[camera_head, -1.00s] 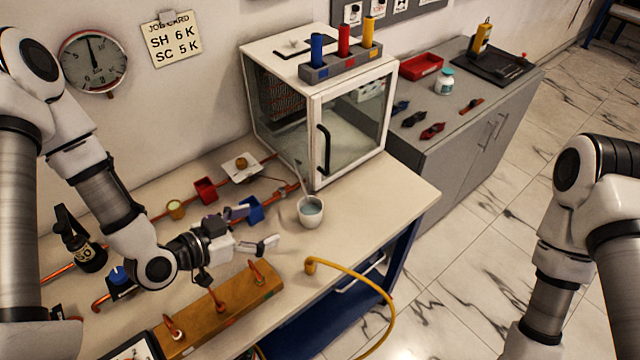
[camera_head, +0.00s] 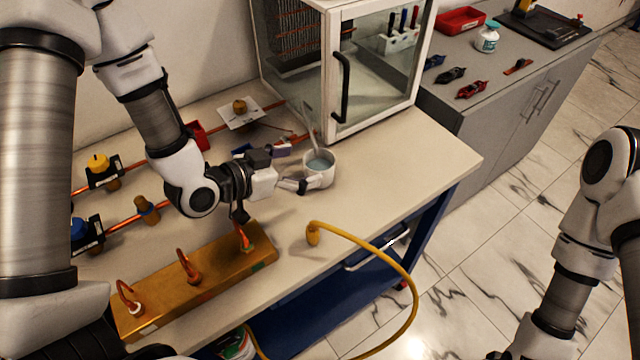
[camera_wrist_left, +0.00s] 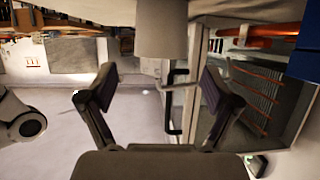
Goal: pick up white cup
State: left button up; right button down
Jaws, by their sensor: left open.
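The white cup (camera_head: 319,178) stands on the beige workbench (camera_head: 395,185) in front of the glass cabinet. It holds bluish liquid, and a thin pale stick leans out of it. My left gripper (camera_head: 294,168) is open and empty, with its fingertips close to the cup's left side. I cannot tell whether they touch it. In the left wrist view, the cup (camera_wrist_left: 162,28) shows at the top centre, lined up between the spread fingers of the left gripper (camera_wrist_left: 160,85). My right gripper is out of view; only part of my right arm shows.
The glass cabinet (camera_head: 375,75) stands right behind the cup. A brass manifold (camera_head: 195,285) and a yellow hose (camera_head: 375,257) lie in front. Copper pipes with valves (camera_head: 102,170) run along the left. Bench to the cup's right is clear.

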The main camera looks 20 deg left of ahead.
aim_at(331, 158)
pick_arm(q)
jog(key=x, duration=0.6)
jog(key=shift+p, duration=0.35)
jog(key=shift+a, duration=0.1)
jog(key=shift+c, duration=1)
jog(key=shift+s, duration=0.1)
jog(key=c, duration=1)
